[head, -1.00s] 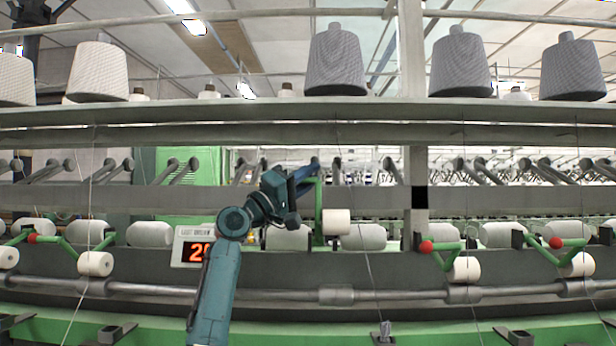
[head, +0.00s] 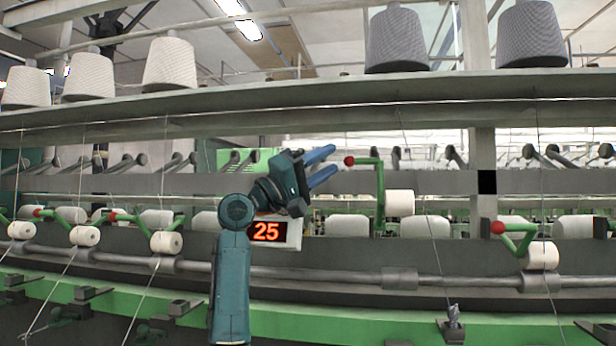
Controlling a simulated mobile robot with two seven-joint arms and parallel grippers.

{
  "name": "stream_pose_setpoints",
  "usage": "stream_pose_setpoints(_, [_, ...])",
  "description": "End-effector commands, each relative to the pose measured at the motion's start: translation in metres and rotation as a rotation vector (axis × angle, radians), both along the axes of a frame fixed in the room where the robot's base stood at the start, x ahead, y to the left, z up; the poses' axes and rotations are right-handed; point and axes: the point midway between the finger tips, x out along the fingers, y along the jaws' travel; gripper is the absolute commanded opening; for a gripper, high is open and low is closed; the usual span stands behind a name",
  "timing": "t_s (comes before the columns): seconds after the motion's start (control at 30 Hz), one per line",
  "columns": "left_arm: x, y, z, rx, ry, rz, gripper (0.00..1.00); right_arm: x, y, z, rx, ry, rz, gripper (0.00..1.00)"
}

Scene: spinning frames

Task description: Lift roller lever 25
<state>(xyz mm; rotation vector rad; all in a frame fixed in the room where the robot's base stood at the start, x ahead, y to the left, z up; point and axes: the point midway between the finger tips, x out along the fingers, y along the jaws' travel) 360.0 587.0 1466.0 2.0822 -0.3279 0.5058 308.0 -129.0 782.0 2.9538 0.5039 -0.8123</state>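A number display (head: 273,232) reads 25 in orange digits, partly covered by my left arm. Just right of it is a green roller lever (head: 380,185) that stands upright, with a red ball (head: 349,161) at its upper left end and a white roller (head: 400,203) at its lower right. The other levers in view hang lower and slanted. My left gripper (head: 335,160) has two blue fingers spread apart, with nothing between them. Its fingertips point right, just left of the red ball. My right gripper is not in view.
Lowered levers with red balls stand at left (head: 115,216) and right (head: 497,227). A grey rail (head: 340,275) runs along the machine below the rollers. A shelf with large yarn cones (head: 397,40) spans the top. Thin threads hang down across the frame.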

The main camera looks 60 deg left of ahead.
Motion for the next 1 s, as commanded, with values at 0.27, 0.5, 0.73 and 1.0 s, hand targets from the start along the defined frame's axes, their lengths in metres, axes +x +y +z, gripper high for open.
stream_pose_setpoints(0.27, [-0.034,0.001,-0.001,0.001,0.001,0.001,0.35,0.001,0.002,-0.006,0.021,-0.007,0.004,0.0])
stream_pose_setpoints(0.5, [-0.037,0.001,0.0,0.0,0.001,0.0,0.35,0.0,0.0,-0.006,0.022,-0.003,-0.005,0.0])
stream_pose_setpoints(0.73, [-0.037,0.001,0.0,0.0,0.001,0.0,0.35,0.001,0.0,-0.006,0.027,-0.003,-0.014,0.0])
stream_pose_setpoints(1.0, [-0.037,0.001,0.0,0.0,0.001,0.0,0.35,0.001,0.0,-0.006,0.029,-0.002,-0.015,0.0])
